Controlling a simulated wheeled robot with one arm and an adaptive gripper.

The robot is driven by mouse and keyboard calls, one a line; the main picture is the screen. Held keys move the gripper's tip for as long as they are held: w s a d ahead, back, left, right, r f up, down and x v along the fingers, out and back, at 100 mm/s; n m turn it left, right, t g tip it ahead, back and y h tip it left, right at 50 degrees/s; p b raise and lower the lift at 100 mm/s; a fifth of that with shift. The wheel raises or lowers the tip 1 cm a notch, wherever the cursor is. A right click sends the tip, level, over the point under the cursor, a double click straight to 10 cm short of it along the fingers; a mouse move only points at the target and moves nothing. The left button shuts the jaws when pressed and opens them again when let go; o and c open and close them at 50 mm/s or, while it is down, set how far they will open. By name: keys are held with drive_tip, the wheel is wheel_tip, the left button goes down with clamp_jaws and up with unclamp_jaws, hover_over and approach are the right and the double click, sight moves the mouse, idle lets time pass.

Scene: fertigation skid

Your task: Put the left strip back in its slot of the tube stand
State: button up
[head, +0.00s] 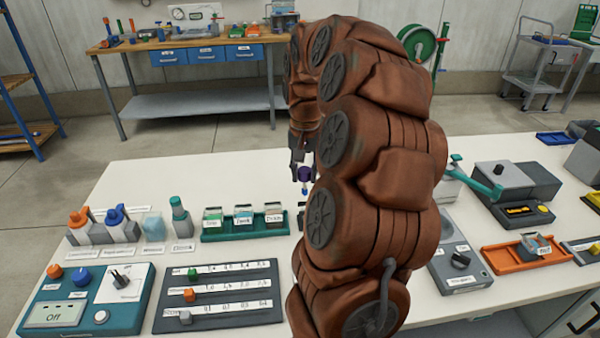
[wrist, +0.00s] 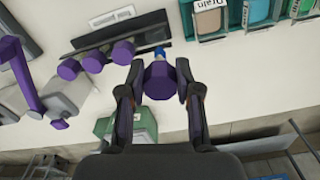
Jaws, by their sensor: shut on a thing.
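My gripper (wrist: 160,84) is shut on a purple piece (wrist: 159,80) with a blue tip, held above the white bench. Its end faces the wrist camera, so I cannot tell whether it is the left strip. In the head view the piece (head: 304,174) hangs from the fingers beside my arm, blue end down. In the wrist view a row of purple round-topped pieces (wrist: 94,61) is left of the held piece, along a dark plate. I cannot tell whether this is the tube stand. My arm hides much of the middle of the bench in the head view.
A green rack (head: 245,232) with labelled containers stands left of my arm. A dark slider panel (head: 225,313) and a teal control box (head: 85,301) are at front left. An orange tray (head: 500,262) is at right. Bare bench shows behind the rack.

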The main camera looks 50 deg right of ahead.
drive_tip(key=shift+s+d, duration=0.2)
drive_tip(key=shift+d, duration=0.05)
drive_tip(key=shift+f+b, duration=2.2)
drive_tip(key=shift+f, duration=2.05)
drive_tip(key=o, duration=0.9)
drive_tip(key=shift+r, duration=0.1)
drive_tip(key=shift+r+p, duration=0.8)
drive_tip(key=shift+r, duration=2.65)
